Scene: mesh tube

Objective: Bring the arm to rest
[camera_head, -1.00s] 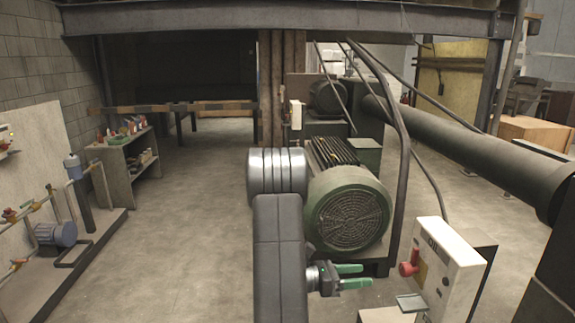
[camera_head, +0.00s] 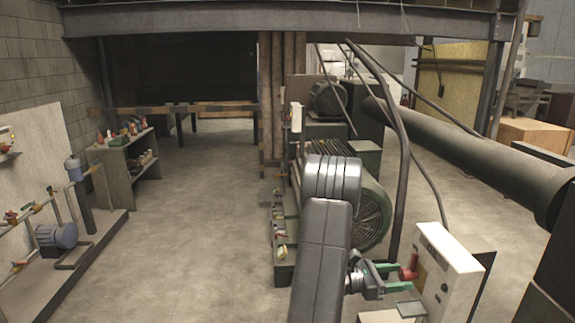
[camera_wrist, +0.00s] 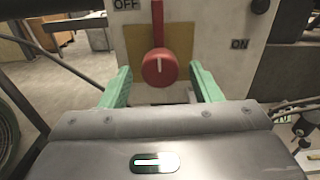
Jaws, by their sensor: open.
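My gripper (camera_head: 391,276) is in front of a white switch box (camera_head: 455,270) at the lower right in the head view. In the wrist view its green fingers (camera_wrist: 160,88) are open, one on each side of a red rotary handle (camera_wrist: 158,66). The handle points up, between the OFF label (camera_wrist: 126,4) and the ON label (camera_wrist: 239,44), nearer to OFF. The red handle also shows in the head view (camera_head: 409,272), close to the fingertips. I cannot tell whether a finger touches it. My arm reaches forward, bent, at the lower middle of the head view.
A large green motor (camera_head: 371,215) stands behind my arm. A thick dark pipe (camera_head: 470,160) runs at the right, and thin bent pipes (camera_head: 404,160) rise near the box. A shelf (camera_head: 118,170) and a pump board (camera_head: 75,245) stand at the left. The floor (camera_head: 205,230) between is clear.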

